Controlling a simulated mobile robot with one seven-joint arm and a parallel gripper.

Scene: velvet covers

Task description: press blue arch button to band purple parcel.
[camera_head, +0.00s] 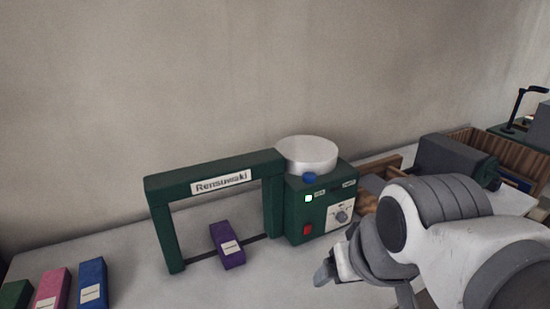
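A green arch machine (215,183) stands on the pale table, with a label on its top bar and a green control box (322,214) at its right. The purple parcel (226,238) lies under the arch, across a dark slot, with a white label on it. A blue button (309,178) sits at the top front edge of the box. A red switch (307,230), a small lit white square and a dial (342,216) are on its front. My gripper (325,272) is in front of the box, low and to the right, apart from the button. My arm partly hides it, so its opening is unclear.
A white round reel (307,153) sits on top of the box. Blue (92,282), pink (52,288) and green (15,294) parcels lie at the left front. At the right are a dark grey machine (455,158) and wooden trays (490,150). A wall stands behind.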

